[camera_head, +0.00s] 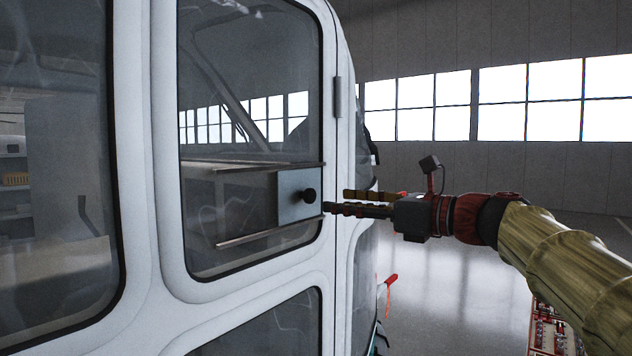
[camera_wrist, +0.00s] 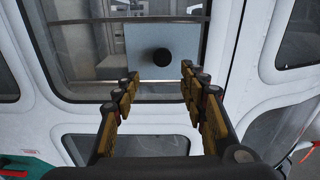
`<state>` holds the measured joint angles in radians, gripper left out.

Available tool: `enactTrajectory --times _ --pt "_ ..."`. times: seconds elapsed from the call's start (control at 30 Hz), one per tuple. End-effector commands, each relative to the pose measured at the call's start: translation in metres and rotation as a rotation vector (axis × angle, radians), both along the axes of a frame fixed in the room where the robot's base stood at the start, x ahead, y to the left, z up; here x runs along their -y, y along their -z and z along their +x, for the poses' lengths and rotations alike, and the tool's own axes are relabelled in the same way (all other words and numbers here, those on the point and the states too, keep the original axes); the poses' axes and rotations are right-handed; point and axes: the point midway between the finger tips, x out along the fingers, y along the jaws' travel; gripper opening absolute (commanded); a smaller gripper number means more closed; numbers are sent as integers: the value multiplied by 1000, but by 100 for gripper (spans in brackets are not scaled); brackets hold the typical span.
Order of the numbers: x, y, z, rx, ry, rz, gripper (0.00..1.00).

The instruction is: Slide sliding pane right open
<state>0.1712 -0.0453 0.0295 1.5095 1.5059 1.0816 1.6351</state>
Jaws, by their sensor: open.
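The sliding pane (camera_head: 296,195) is a pale grey panel with a round black knob (camera_head: 309,195). It sits between two horizontal rails at the right end of the helicopter door window (camera_head: 250,110). In the wrist view the pane (camera_wrist: 139,50) and its knob (camera_wrist: 162,57) are ahead of my gripper, near the top middle. My gripper (camera_head: 335,202) comes in from the right, its fingertips close to the knob. In the wrist view my gripper (camera_wrist: 158,82) is open and empty, with the knob beyond and between its fingertips. I cannot tell whether any finger touches the pane.
The white door frame (camera_head: 163,150) surrounds the window. A hinge (camera_head: 338,97) is on its right edge. A red handle (camera_head: 391,280) shows below my gripper. A red wheeled cabinet or tray (camera_head: 555,330) stands at the lower right. The hangar floor (camera_head: 465,290) is otherwise open.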

Motion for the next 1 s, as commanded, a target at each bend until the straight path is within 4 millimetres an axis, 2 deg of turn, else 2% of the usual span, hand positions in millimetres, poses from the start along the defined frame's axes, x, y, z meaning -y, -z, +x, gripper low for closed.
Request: enactTrajectory --times 0.03,0.17,0.6,1.0 --pt "1 -7 4 -10 -1 22 43" --pt "-6 -11 11 -17 -3 43 43" --pt "-54 -11 47 -16 -3 39 43" --pt "-60 -9 52 -15 0 38 43"
